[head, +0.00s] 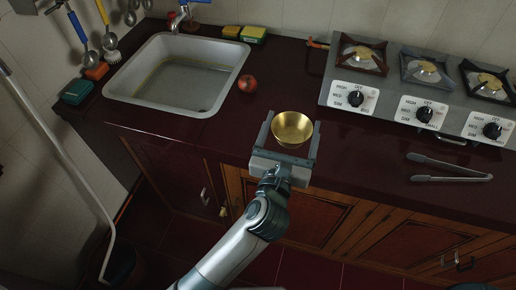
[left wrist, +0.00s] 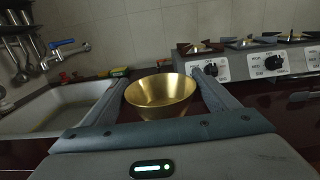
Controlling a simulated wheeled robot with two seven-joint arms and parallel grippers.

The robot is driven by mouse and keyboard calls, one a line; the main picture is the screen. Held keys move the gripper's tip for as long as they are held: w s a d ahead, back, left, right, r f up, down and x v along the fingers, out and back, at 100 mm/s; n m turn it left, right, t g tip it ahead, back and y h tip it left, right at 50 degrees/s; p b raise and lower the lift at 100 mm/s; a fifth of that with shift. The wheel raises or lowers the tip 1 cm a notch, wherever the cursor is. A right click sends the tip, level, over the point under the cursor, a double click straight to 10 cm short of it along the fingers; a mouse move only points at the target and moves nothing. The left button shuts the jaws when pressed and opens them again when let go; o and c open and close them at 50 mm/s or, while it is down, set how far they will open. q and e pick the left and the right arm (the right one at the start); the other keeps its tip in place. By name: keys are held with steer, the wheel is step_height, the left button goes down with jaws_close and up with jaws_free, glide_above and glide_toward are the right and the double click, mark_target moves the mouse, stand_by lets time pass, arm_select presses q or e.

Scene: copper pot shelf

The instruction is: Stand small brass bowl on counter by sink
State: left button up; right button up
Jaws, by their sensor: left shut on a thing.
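The small brass bowl (head: 292,129) is upright between the fingers of my left gripper (head: 291,131). In the left wrist view the bowl (left wrist: 160,95) sits between both fingers of the gripper (left wrist: 160,90), its open side up. The gripper is shut on it, at the front part of the dark red counter (head: 240,128). I cannot tell whether the bowl's base touches the counter. The sink (head: 180,75) is set in the counter to the left of the bowl.
A gas stove (head: 420,92) stands to the right, with tongs (head: 450,175) in front. A red onion-like item (head: 247,83) lies between sink and bowl. Sponges (head: 253,34) are at the back. Counter between sink and stove is mostly clear.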

steer(key=shift+w, duration=0.35)
arm_select(q)
steer(key=w+a+f, duration=0.2)
steer(key=a, duration=0.1)
steer(key=w+a+f+p, duration=0.1)
steer(key=w+a+f, duration=0.1)
steer(key=a, duration=0.1)
steer(key=w+a+f, duration=0.2)
steer(key=a+f, duration=0.1)
steer(key=shift+w+a, duration=0.2)
steer(key=shift+w, duration=0.2)
arm_select(e)
steer(key=shift+s+r, duration=0.2)
steer(key=shift+r, duration=0.55)
arm_select(q)
steer(key=shift+f, duration=0.1)
steer(key=shift+f, duration=1.9)
arm_select(e)
steer(key=shift+f, duration=0.4)
arm_select(q)
steer(key=shift+f, duration=0.1)
arm_select(e)
steer(key=shift+f, duration=0.1)
arm_select(q)
steer(key=o, duration=1.1)
steer(key=shift+s, duration=0.1)
